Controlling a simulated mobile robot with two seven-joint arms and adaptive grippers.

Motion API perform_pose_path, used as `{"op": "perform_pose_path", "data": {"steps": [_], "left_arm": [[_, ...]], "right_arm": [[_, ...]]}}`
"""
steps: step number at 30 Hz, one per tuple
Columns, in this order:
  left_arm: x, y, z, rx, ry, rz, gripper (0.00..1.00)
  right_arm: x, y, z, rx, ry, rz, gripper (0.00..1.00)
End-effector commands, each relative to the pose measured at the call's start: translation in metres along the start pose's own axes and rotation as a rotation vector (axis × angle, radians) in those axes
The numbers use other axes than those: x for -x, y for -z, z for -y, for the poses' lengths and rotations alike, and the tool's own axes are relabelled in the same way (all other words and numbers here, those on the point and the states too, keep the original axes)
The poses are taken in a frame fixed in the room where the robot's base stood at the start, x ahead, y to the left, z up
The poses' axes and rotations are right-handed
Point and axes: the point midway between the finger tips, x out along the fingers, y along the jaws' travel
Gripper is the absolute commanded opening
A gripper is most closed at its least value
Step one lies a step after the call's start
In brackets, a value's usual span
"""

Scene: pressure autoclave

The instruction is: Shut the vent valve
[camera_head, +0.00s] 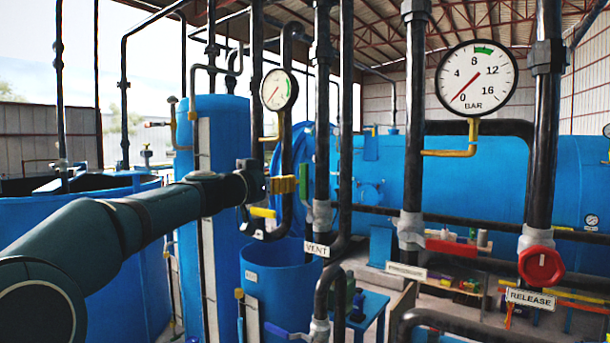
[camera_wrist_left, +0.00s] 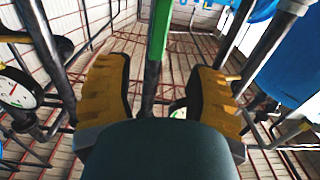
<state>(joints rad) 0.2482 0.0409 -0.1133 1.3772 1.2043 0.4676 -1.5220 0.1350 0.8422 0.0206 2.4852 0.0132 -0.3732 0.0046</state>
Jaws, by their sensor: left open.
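The vent valve (camera_head: 322,214) sits on a dark vertical pipe above the "VENT" label (camera_head: 316,249). Its green lever (camera_head: 305,183) stands upright alongside the pipe. My left gripper (camera_head: 285,198) is open, with its yellow fingers just left of the green lever in the head view. In the left wrist view the green lever (camera_wrist_left: 161,28) shows ahead between the two open fingers of the gripper (camera_wrist_left: 159,66). I cannot tell whether either finger touches it. My right gripper is not in view.
A red lever (camera_head: 450,247) and a red round "RELEASE" knob (camera_head: 541,267) sit on pipes to the right. A large gauge (camera_head: 477,78) points near 0. A smaller gauge (camera_head: 278,90) is above my gripper. A blue lever (camera_head: 287,331) is low. Vertical pipes crowd the vent valve.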

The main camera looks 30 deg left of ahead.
Motion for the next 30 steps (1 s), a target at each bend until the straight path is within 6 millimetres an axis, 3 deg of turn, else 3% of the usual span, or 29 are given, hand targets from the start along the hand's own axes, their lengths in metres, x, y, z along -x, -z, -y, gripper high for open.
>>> {"op": "perform_pose_path", "data": {"steps": [9,15,21,30], "left_arm": [[-0.064,0.002,-0.001,0.001,-0.002,0.003,0.55],[-0.090,0.002,-0.001,0.001,-0.002,0.002,0.55],[-0.102,0.001,-0.001,0.001,-0.001,0.001,0.55],[-0.103,-0.001,-0.001,0.001,-0.001,0.001,0.57]], "right_arm": [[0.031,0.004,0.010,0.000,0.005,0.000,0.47],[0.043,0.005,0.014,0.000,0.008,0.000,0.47],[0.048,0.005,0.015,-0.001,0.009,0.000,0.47],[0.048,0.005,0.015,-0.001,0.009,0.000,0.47]]}}
